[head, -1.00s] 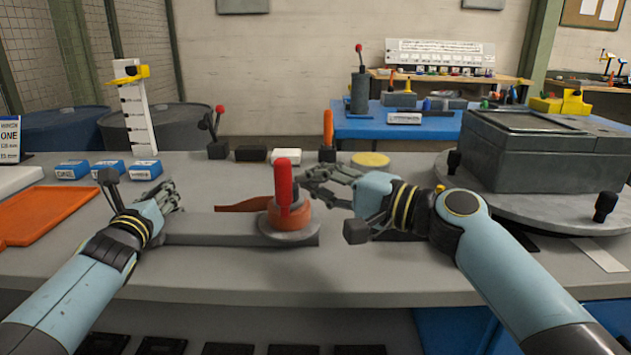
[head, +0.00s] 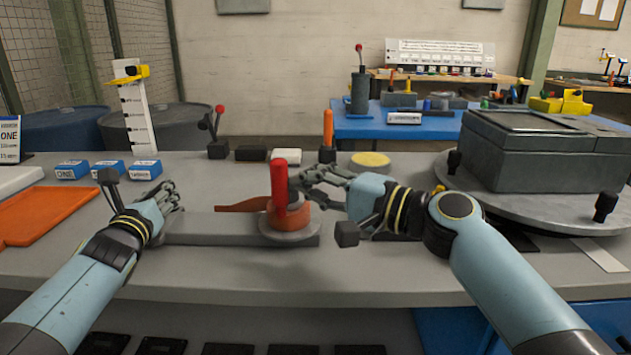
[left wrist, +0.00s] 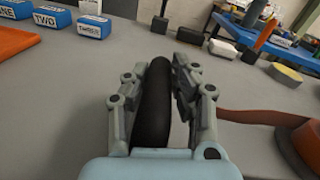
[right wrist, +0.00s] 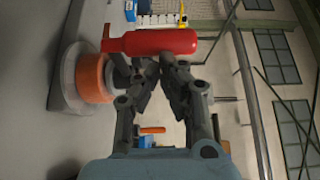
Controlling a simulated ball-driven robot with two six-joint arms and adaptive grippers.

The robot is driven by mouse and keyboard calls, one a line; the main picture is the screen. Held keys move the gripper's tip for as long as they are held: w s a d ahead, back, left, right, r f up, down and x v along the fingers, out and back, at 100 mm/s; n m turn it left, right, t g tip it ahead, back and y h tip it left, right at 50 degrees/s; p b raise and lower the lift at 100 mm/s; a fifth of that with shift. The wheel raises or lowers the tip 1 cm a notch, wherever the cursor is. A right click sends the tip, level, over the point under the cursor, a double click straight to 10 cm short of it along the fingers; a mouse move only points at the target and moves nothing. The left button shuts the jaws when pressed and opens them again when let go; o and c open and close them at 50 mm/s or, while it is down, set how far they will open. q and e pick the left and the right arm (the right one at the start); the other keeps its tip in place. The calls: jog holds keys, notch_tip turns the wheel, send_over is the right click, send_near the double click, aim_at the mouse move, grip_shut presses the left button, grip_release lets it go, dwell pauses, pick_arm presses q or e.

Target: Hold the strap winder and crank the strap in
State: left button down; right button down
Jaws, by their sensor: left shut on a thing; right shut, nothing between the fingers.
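The strap winder is a grey bar (head: 215,228) on the bench with an orange drum (head: 296,215) at its right end. An upright red crank handle (head: 279,188) stands over the drum, and an orange strap (head: 242,205) runs out to the left. My left gripper (head: 172,190) is at the bar's left end; the left wrist view shows it shut around a black grip (left wrist: 154,100). My right gripper (head: 302,184) is shut and empty just right of the red handle. In the right wrist view its fingertips are close beside the red handle (right wrist: 150,42); I cannot tell if they touch it.
A grey box on a round turntable (head: 560,220) stands at the right. Blue labelled blocks (head: 108,169) and an orange tray (head: 45,214) lie at the left. A yellow-topped disc (head: 370,160) and an orange-handled post (head: 328,138) stand behind the winder.

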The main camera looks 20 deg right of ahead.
aim_at(282, 186)
jog(key=a, duration=0.4)
jog(key=shift+w+a+r, duration=0.1)
jog(key=shift+w+a, duration=0.05)
jog(key=shift+a, duration=0.15)
jog(key=shift+w+a, duration=0.45)
jog(key=shift+a, duration=0.25)
jog(key=shift+w+a, duration=0.4)
jog(key=shift+a, duration=0.25)
jog(key=shift+w+a, duration=0.45)
jog(key=shift+a, duration=0.25)
jog(key=v, duration=1.1)
jog(key=shift+s+d, duration=0.3)
